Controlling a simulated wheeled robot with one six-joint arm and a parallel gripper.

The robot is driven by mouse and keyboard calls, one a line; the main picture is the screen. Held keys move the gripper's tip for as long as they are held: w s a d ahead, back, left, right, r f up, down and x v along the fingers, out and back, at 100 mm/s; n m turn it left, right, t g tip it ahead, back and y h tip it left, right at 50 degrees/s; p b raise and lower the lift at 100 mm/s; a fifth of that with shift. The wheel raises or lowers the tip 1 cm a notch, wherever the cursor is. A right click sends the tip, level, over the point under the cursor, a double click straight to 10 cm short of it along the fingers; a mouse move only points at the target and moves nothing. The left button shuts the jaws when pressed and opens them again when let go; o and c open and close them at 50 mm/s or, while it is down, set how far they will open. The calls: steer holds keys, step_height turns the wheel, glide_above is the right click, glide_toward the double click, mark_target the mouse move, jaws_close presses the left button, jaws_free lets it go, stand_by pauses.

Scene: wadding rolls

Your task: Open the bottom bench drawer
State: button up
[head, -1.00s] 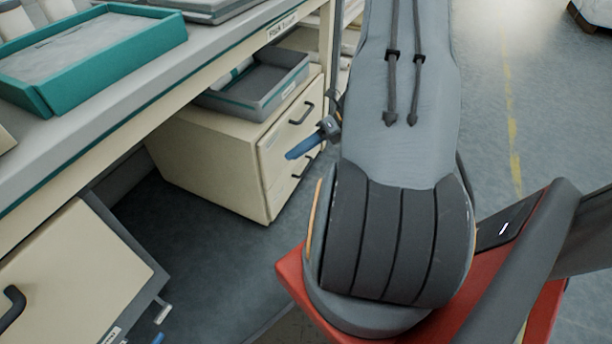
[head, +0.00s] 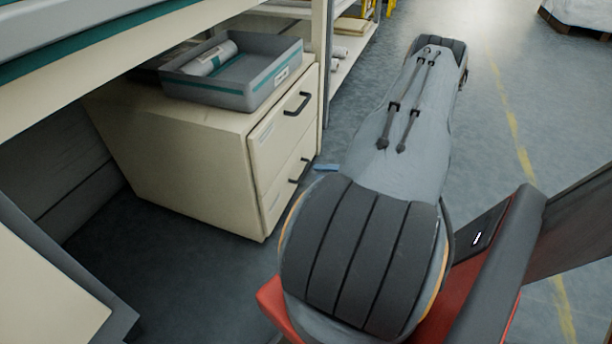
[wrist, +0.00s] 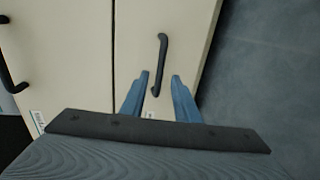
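The bottom bench drawer (head: 285,190) is the lower cream front of the bench cabinet and looks shut. Its dark bar handle (head: 299,170) also shows in the wrist view (wrist: 161,62). My gripper (wrist: 160,76) is open, with its two blue fingers on either side of the lower end of that handle in the picture. I cannot tell whether they touch it or how deep they reach. In the head view only a blue finger (head: 326,168) shows, just right of the handle; my arm hides the rest.
The upper drawer (head: 280,130) has its own handle (head: 298,103) and looks shut. A grey tray (head: 235,85) with a white roll (head: 212,58) sits on the cabinet. The bench top overhangs at upper left. Open floor (head: 530,110) lies right.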

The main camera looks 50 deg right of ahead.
steer(key=b+x, duration=0.2)
steer(key=x, duration=0.3)
steer(key=shift+w+a, duration=0.15)
steer(key=shift+w, duration=0.15)
steer(key=shift+c, duration=0.4)
jaws_close()
